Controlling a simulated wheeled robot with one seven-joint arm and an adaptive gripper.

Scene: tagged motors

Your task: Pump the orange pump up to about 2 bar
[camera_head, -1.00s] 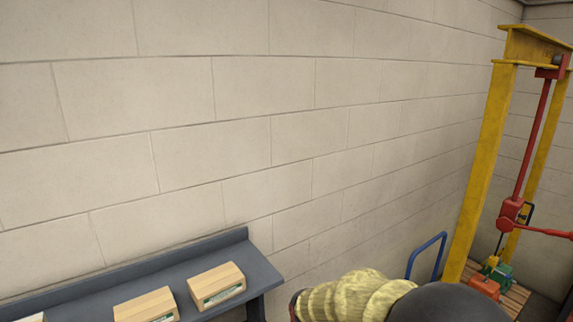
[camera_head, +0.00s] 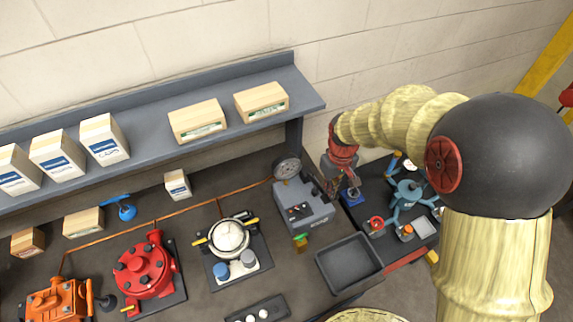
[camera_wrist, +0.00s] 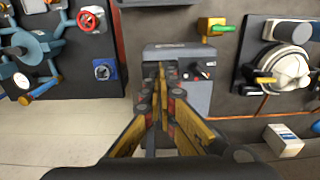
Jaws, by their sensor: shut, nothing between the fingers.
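The orange pump (camera_head: 62,300) stands at the lower left of the bench in the head view, cut off by the bottom edge. An upright orange lever and a small black round part are beside it. Any gauge reading is too small to tell. My gripper is at the far right of the bench, well away from the pump. In the wrist view my gripper (camera_wrist: 161,78) is shut and empty, in front of a grey box (camera_wrist: 192,75), which also shows in the head view (camera_head: 303,210). The orange pump does not show in the wrist view.
A red pump (camera_head: 145,272) and a white-topped unit (camera_head: 229,240) stand between my gripper and the orange pump. An empty black tray (camera_head: 350,262) lies right of them. A shelf (camera_head: 225,92) with several boxes runs above the bench. Blue fittings (camera_head: 408,192) are at the right.

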